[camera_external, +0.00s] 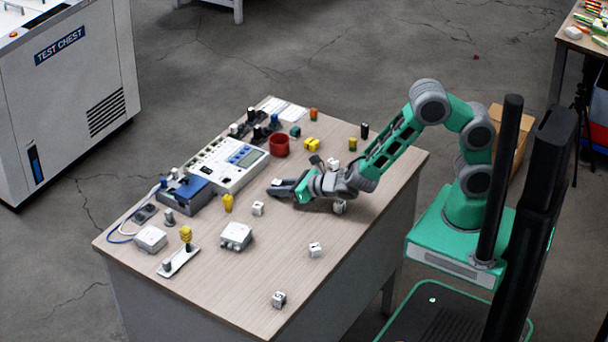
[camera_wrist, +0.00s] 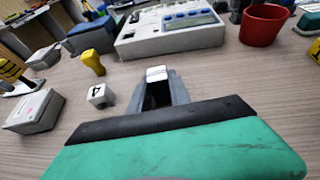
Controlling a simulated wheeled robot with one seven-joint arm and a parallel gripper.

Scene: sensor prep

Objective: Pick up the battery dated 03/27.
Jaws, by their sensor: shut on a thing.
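My gripper (camera_external: 281,190) reaches left, low over the table, and is shut on a small white block (camera_external: 277,182), likely a battery. In the wrist view the white top of this block (camera_wrist: 156,73) shows between the fingers of my gripper (camera_wrist: 160,88). No date can be read on it. Similar small white blocks with dark marks stand on the table: one (camera_external: 258,208) left of the gripper, others nearer the front (camera_external: 315,249) (camera_external: 279,299), and one (camera_external: 339,207) beside my forearm. In the wrist view the nearest one (camera_wrist: 100,95) bears a black mark like a 4.
A white meter box (camera_external: 226,164) with a blue screen stands just behind the gripper. A red cup (camera_external: 279,145), yellow pieces (camera_external: 312,144), a yellow peg (camera_external: 228,203) and white boxes (camera_external: 236,236) surround it. The table's (camera_external: 350,275) front right is mostly clear.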

